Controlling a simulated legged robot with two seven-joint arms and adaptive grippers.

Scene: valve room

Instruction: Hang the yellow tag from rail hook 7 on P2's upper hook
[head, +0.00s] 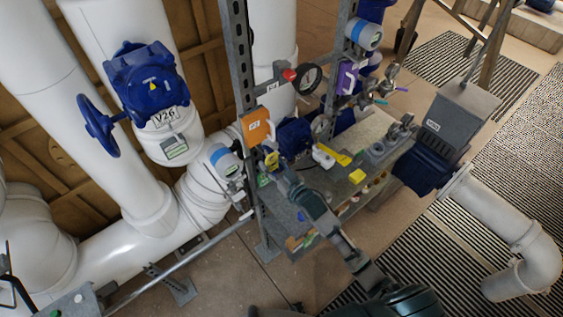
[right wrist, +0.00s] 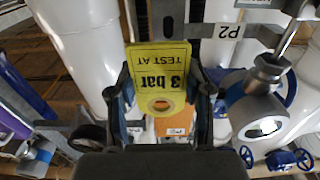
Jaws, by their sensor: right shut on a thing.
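The yellow tag (right wrist: 160,72) reads "TEST AT 3 bar", upside down in the right wrist view, with a hole near its lower edge. My right gripper (right wrist: 163,108) is shut on it, one dark finger on each side. In the head view the right gripper (head: 277,172) and the tag (head: 272,158) are small, close to the slotted grey post. The P2 label (right wrist: 222,31) is on a grey bar just right of and above the tag in the wrist view. I cannot make out P2's upper hook clearly. My left gripper is not in view.
An orange tag (head: 257,127) hangs at the slotted post (head: 240,60); it also shows behind the yellow tag (right wrist: 178,122). A gauge (head: 308,79), a purple tag (head: 347,77) and a bench (head: 310,180) with several small parts are close by. White pipes and blue valve V26 (head: 145,80) stand left.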

